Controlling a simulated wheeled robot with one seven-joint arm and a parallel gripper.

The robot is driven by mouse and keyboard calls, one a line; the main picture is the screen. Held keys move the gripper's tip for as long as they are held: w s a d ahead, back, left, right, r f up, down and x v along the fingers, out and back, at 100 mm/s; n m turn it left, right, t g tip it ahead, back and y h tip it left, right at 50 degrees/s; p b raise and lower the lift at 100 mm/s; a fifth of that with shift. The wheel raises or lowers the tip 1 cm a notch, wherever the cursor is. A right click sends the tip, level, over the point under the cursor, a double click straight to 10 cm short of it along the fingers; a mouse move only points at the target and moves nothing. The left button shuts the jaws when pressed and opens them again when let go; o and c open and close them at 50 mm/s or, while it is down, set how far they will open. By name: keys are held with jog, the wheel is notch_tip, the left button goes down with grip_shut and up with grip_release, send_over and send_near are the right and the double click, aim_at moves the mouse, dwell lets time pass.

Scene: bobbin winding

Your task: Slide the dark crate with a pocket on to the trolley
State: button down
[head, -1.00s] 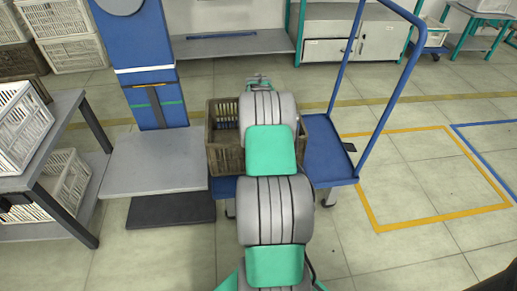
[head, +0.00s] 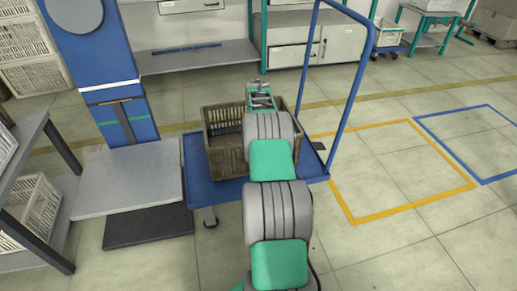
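The dark crate (head: 226,162) is an open brown slatted box on the blue deck of the trolley (head: 196,188). A strip of bare deck shows to its left. My arm covers much of its right side, and no pocket can be made out. The trolley has a tall blue push handle (head: 349,92) on its right. My gripper (head: 258,82) is at the far end of the arm, by the crate's far rim. Its fingers are small and partly hidden, so contact and opening cannot be told.
A blue column scale (head: 121,90) with a grey platform (head: 128,180) stands just left of the trolley. A rack with pale crates (head: 36,205) is at the far left. Cabinets (head: 290,50) line the back. Yellow-outlined floor (head: 400,170) on the right is clear.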

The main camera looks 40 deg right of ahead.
jog(key=shift+d+r, duration=0.2)
jog(key=shift+d, duration=0.05)
jog(key=c, duration=1.7)
grip_release()
jog(key=shift+w+a, duration=0.1)
jog(key=shift+a, duration=0.05)
jog(key=shift+c, duration=0.2)
jog(key=o, duration=0.3)
jog(key=shift+f, duration=0.1)
jog(key=shift+o, duration=0.2)
notch_tip(320, 180, up, 8)
jog(key=shift+f+p, duration=0.1)
jog(key=shift+p, duration=1.05)
